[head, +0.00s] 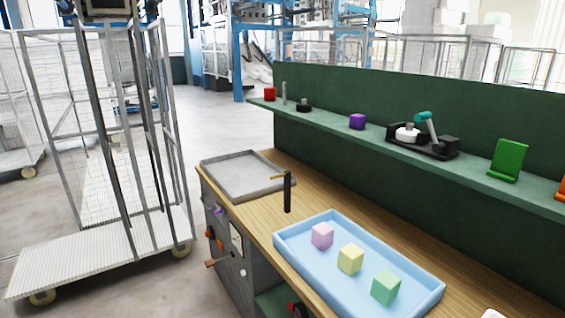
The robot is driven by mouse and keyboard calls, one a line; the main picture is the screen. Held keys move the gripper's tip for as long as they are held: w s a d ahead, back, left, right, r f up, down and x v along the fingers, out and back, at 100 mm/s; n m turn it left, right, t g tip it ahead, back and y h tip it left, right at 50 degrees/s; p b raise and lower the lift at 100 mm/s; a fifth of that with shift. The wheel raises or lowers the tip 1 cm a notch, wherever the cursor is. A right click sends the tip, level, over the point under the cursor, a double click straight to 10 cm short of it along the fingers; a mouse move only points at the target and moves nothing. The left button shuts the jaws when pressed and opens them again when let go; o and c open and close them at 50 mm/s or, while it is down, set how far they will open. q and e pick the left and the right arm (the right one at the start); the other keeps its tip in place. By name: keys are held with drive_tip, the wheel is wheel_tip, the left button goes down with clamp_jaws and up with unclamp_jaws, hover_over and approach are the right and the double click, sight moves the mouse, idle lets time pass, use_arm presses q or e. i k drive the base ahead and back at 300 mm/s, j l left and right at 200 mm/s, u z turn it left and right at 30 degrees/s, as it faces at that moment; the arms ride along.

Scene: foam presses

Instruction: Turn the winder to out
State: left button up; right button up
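No part is clearly marked as the winder, and I can read no "out" mark. A black upright post with a small brass arm (287,192) stands on the wooden bench between two trays; its arm points left. On the bench's grey end panel (262,276) are several small controls: a purple one (217,210), an orange-red one (220,245) and a brown-orange handle (211,263). A black device with a teal handle (424,115) sits on the green shelf. Neither of my grippers is in view.
A grey tray (206,166) lies on the bench's far end. A blue tray (428,291) holds pink (322,235), yellow (350,258) and green (386,287) cubes. The shelf (330,130) carries small items. A wire cage trolley (110,256) stands left; open floor lies between.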

sight(210, 232)
drive_tip(key=i+j+z, duration=0.2)
drive_tip(key=z, duration=0.15)
drive_tip(key=i+j+z, duration=0.15)
drive_tip(key=j+z, duration=0.15)
drive_tip(key=i+j+z, duration=0.1)
drive_tip(key=j+z, duration=0.25)
drive_tip(key=i+j+z, duration=0.3)
drive_tip(key=j, duration=1.2)
drive_tip(key=j+z, duration=0.35)
drive_tip(key=j, duration=2.95)
